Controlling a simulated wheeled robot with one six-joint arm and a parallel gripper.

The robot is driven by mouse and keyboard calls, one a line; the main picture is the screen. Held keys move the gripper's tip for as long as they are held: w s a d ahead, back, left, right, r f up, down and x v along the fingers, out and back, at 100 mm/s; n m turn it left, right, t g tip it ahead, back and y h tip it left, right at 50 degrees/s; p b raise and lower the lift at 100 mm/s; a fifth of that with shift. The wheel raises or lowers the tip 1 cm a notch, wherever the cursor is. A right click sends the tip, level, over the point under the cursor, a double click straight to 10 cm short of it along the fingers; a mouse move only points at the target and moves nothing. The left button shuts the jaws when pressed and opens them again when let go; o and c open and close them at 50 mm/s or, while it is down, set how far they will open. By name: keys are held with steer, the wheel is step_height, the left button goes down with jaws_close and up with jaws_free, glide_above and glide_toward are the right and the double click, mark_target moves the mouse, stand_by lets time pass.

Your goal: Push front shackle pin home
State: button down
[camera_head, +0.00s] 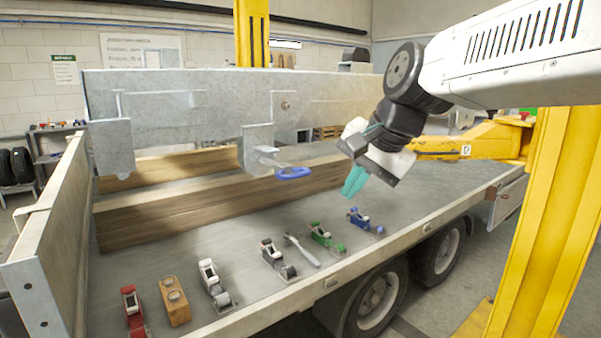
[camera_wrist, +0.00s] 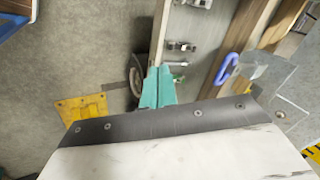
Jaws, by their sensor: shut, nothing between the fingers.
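The grey steel trailer frame (camera_head: 175,105) spans the head view above a flat truck bed. A blue loop handle (camera_head: 293,173) sticks out to the right below the frame's middle hanger bracket (camera_head: 258,145); it looks like the head of the shackle pin. How deep the pin sits cannot be told. The blue loop also shows in the wrist view (camera_wrist: 228,68), right of my fingers. My gripper (camera_head: 353,183) is shut and empty, its teal fingers pointing down, to the right of the loop and apart from it. The fingers show together in the wrist view (camera_wrist: 158,86).
Timber beams (camera_head: 190,205) lie on the bed below the frame. A red item (camera_head: 132,310), a wooden block (camera_head: 175,300), a wrench (camera_head: 302,250), a green item (camera_head: 325,238) and a blue item (camera_head: 362,220) line the near edge. A yellow post (camera_head: 550,220) stands at right.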

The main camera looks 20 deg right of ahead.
steer(key=w+d+r+m+t, duration=0.15)
steer(key=w+r+m, duration=0.3)
steer(key=w, duration=0.45)
steer(key=shift+t+y, duration=0.3)
steer(key=shift+t, duration=0.05)
steer(key=x, duration=0.3)
steer(key=w+r+x, duration=0.1)
steer(key=x, duration=0.7)
steer(key=shift+w+a, duration=0.25)
steer(key=shift+a, duration=0.15)
steer(key=shift+w+a, duration=0.15)
steer(key=shift+w, duration=0.35)
